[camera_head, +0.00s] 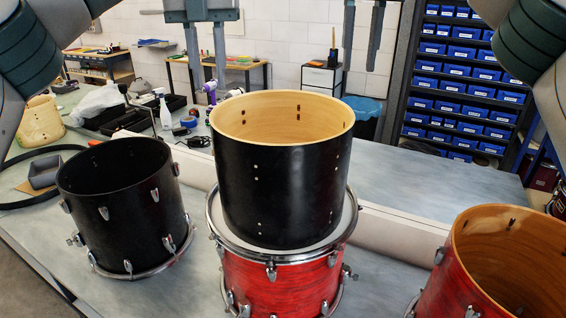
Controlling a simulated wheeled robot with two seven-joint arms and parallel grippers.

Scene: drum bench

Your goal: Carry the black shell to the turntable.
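A plain black shell (285,190) with a pale wood inside stands upright on top of a red drum (280,280) with a chrome hoop, in the middle of the head view. Another black drum (125,210), with chrome lugs and a lower hoop, stands to its left. I cannot make out a turntable. My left gripper (206,92) is above and behind the plain shell's left rim, its fingers apart and empty. My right gripper (362,68) is above and beyond the shell's right rim, also with its fingers apart and empty. Neither visibly touches the shell.
A red drum with an open wood top (500,270) is at the lower right. A spray bottle (165,112), a grey box (45,172) and a pale wood shell (40,122) sit on the left. The bench (440,185) at right centre is clear. A rack of blue bins (460,90) stands behind.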

